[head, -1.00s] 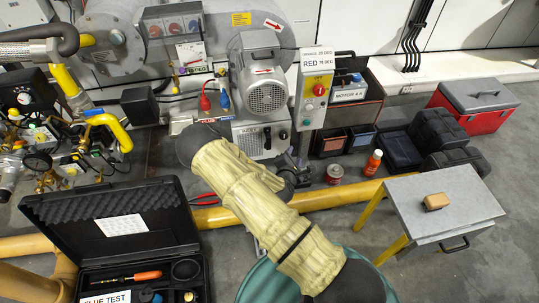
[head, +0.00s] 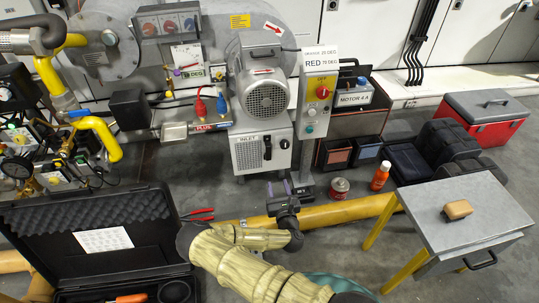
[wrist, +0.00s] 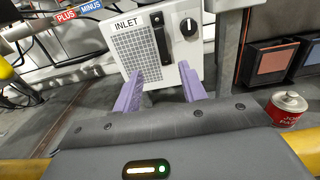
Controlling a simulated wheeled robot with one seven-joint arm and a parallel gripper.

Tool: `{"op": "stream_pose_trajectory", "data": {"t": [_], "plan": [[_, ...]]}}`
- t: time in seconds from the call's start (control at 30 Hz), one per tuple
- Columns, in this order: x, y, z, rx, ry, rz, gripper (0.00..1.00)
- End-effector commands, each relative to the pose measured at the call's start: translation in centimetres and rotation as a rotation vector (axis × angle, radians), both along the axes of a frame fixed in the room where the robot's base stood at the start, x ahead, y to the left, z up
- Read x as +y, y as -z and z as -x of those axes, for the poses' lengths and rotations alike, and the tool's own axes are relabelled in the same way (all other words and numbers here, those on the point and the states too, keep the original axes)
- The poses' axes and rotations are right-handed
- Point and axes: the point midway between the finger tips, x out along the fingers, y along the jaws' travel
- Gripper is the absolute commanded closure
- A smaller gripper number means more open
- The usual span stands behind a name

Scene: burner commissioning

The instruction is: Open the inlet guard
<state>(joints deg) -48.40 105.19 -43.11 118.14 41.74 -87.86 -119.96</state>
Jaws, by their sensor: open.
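The inlet guard is on the front of a white box (head: 262,149) labelled INLET, below the round motor. In the wrist view the white box (wrist: 140,62) shows a mesh grille (wrist: 134,50) on the left, a tall black handle (wrist: 160,36) at centre and a round black knob (wrist: 188,27) on the right. The guard looks closed. My gripper (head: 283,190) is just in front of and below the box in the head view. In the wrist view its two purple fingers (wrist: 160,78) are spread apart and empty, pointing at the lower part of the box. Contact is not visible.
A yellow pipe (head: 345,212) runs along the floor in front of the box. A red tin (head: 339,188) and orange bottle (head: 380,177) stand to the right. A grey table (head: 465,215) is at right, an open black case (head: 95,235) at left.

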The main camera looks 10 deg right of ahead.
Motion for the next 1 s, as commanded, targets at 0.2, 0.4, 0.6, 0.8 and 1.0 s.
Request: {"op": "stream_pose_trajectory", "data": {"t": [0.2,0.4,0.6,0.8,1.0], "plan": [[0.0,0.2,-2.1,-0.003,0.0,-0.003,0.58],[0.0,0.3,-5.6,-0.003,0.001,-0.004,0.58],[0.0,0.3,-9.1,-0.004,0.001,-0.004,0.58],[-0.1,0.4,-12.6,-0.003,0.001,-0.005,0.58],[-0.1,0.3,-15.8,-0.002,0.002,-0.004,0.58]]}}
